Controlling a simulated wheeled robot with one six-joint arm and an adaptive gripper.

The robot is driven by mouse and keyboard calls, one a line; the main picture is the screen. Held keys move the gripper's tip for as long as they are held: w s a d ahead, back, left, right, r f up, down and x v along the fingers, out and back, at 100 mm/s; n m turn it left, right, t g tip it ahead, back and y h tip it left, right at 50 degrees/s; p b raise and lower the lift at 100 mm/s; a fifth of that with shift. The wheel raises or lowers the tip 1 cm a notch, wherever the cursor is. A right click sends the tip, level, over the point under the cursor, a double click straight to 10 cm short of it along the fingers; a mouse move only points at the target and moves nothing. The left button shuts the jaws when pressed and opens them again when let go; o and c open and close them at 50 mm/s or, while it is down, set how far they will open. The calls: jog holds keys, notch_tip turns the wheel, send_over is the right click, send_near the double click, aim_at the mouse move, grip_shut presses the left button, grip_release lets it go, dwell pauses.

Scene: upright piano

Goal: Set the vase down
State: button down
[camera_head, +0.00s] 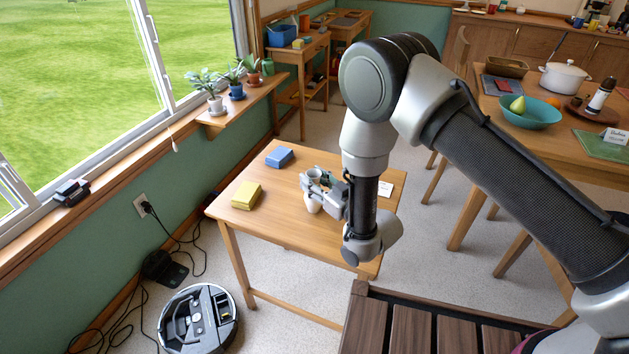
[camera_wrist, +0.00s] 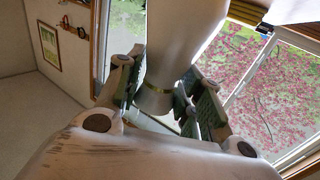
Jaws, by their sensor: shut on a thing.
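A pale vase (camera_head: 313,206) is over the small wooden table (camera_head: 262,228), about upright. My gripper (camera_head: 322,186) reaches it from the right and is shut around its middle. In the wrist view the vase (camera_wrist: 183,45) stands between my gripper's fingers (camera_wrist: 165,95), with a thin gold band near its narrow part. I cannot tell whether its base touches the tabletop. My fingers hide part of the vase in the head view.
A yellow block (camera_head: 246,195) and a blue block (camera_head: 279,157) lie on the tabletop to the left. A white card (camera_head: 385,189) stands at the right, beside my arm. A shelf with potted plants (camera_head: 236,90) is beyond. A robot vacuum (camera_head: 198,320) sits on the floor.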

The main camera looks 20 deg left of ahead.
jog(key=shift+f, duration=0.15)
jog(key=c, duration=0.9)
grip_release()
jog(key=shift+c, duration=0.2)
